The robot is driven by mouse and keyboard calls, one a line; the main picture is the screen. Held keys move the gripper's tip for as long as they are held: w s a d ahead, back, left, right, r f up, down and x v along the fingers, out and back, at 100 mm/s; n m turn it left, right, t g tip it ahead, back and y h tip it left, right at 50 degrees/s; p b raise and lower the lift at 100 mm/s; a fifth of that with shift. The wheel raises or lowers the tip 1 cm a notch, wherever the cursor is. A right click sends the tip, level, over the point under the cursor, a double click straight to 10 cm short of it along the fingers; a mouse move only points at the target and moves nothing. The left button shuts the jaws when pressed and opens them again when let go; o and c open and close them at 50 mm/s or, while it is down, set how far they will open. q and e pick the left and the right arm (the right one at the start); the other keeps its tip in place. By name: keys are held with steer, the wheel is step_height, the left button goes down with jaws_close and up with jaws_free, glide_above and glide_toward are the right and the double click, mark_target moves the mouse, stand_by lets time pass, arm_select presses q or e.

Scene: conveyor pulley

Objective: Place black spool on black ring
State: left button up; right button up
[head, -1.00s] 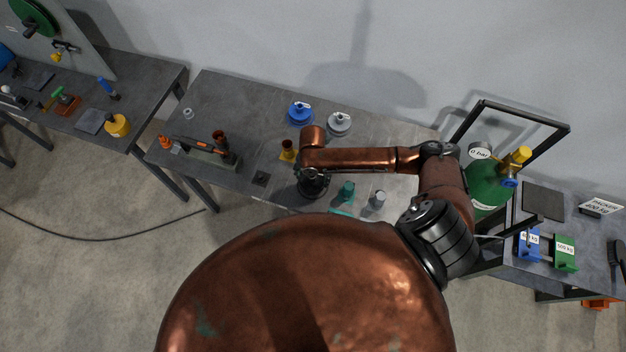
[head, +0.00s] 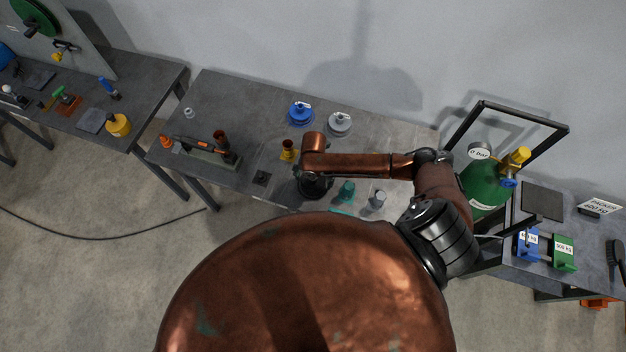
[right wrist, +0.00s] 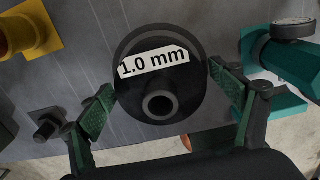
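A black spool (right wrist: 188,97) with a white "1.0 mm" label and a round hollow hub fills the middle of the right wrist view. A wider dark rim shows behind it; I cannot tell whether this is the black ring or part of the spool. My right gripper (right wrist: 162,78) has its green pads on either side of the spool, close to its edge. Whether they press on it is unclear. In the head view, the right gripper (head: 314,187) is low over the middle table, mostly hidden by my arm. My left gripper is out of view.
On the table (head: 225,95) are a blue spool (head: 300,113), a grey spool (head: 340,123), a yellow holder (head: 288,150), a black square base with a peg (head: 260,178), a teal piece (head: 347,190) and a grey cylinder (head: 377,199). A green gas bottle (head: 482,188) stands right.

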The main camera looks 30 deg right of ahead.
steer(key=shift+r, duration=0.1)
step_height(320, 180, up, 12)
steer(key=shift+b, duration=0.4)
stand_by(0.6)
